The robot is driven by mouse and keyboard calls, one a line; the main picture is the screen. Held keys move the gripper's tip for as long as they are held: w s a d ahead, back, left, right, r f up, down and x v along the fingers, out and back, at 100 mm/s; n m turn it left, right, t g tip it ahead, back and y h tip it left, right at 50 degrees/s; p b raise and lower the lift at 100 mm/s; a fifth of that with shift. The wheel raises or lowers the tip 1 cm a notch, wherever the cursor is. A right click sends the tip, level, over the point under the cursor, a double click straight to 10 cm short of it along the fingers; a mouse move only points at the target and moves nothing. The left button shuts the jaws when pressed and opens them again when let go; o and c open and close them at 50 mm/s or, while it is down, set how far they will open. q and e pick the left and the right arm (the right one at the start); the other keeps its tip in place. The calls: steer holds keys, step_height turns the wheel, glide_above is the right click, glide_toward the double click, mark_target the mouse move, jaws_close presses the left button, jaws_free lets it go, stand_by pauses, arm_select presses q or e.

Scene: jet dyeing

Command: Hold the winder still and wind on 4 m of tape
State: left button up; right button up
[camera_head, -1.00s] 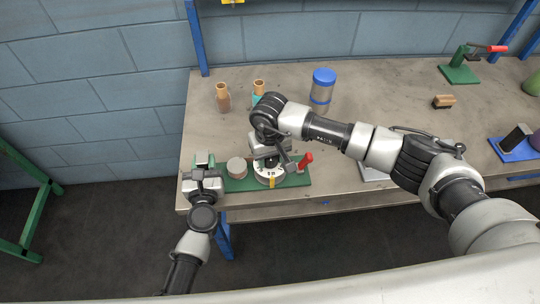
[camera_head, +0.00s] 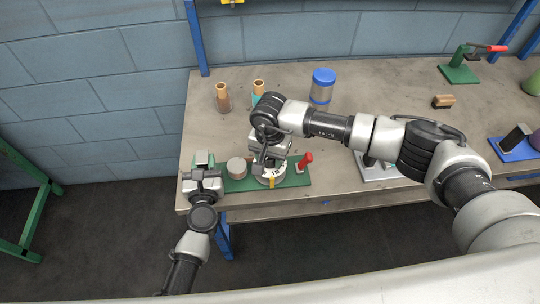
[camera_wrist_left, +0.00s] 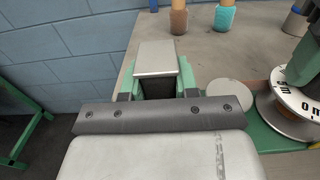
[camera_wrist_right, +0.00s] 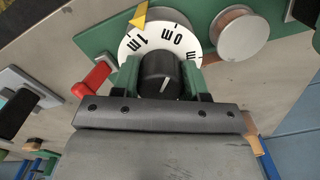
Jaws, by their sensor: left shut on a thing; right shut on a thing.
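The winder's green base (camera_head: 296,177) lies along the table's front left edge. My left gripper (camera_head: 203,166) is shut on a block with a pale grey top (camera_wrist_left: 157,58) at the base's left end. My right gripper (camera_wrist_right: 160,78) points down over the winder, shut on the black knob (camera_wrist_right: 158,68) at the middle of the white dial (camera_wrist_right: 190,44). The dial bears metre marks, "1m" and "0m" among them. A yellow pointer (camera_wrist_right: 139,17) sits at its rim, nearest the "1m" side. A round grey-topped spool (camera_wrist_right: 236,34) stands beside the dial.
A red-handled lever (camera_head: 305,160) rises from the base right of the dial. A brush (camera_head: 443,101) and green clamp (camera_head: 460,72) are farther right.

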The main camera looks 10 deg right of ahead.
steer(key=m, duration=0.4)
steer(key=shift+m, duration=0.3)
steer(key=m, duration=1)
steer(key=shift+m, duration=0.4)
steer(key=m, duration=0.4)
steer(key=shift+m, duration=0.3)
steer(key=m, duration=1.5)
steer(key=shift+a+m, duration=0.1)
steer(key=shift+m, duration=2.3)
